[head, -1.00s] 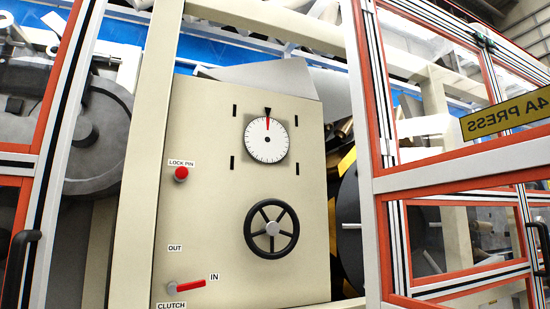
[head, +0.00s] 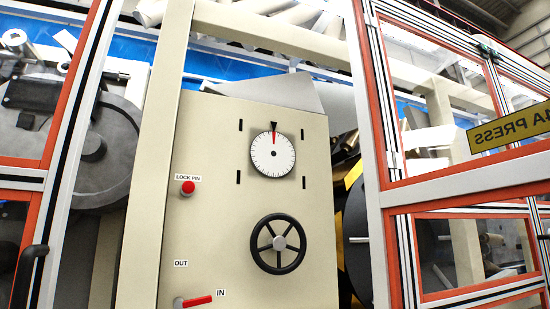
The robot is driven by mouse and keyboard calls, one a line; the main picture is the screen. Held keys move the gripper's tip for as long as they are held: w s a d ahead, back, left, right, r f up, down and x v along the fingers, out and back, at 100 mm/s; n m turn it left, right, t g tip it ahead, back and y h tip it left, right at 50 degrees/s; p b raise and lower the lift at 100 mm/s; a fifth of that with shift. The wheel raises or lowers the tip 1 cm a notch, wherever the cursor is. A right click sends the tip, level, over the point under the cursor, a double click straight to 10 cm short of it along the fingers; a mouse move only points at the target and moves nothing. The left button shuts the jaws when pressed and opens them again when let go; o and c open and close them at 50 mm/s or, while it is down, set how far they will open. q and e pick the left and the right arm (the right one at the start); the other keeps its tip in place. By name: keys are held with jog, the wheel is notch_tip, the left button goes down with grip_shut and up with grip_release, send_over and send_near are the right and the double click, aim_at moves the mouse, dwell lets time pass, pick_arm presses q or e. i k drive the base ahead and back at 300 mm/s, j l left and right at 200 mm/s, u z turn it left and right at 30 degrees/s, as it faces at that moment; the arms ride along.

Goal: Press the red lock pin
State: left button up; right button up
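The red lock pin (head: 188,188) is a round red button on the left side of the beige panel (head: 215,235), under a white label reading LOCK PIN (head: 188,178). It stands out from the panel face and nothing touches it. Neither of my grippers is in the head view.
A white dial (head: 273,154) with a red pointer near its top mark and a black handwheel (head: 278,244) are on the panel. The red clutch lever (head: 197,301) points toward IN. Red-and-white framed doors (head: 470,190) flank the panel; the opening between them is clear.

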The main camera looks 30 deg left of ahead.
aim_at(188, 187)
jog(key=u, duration=1.45)
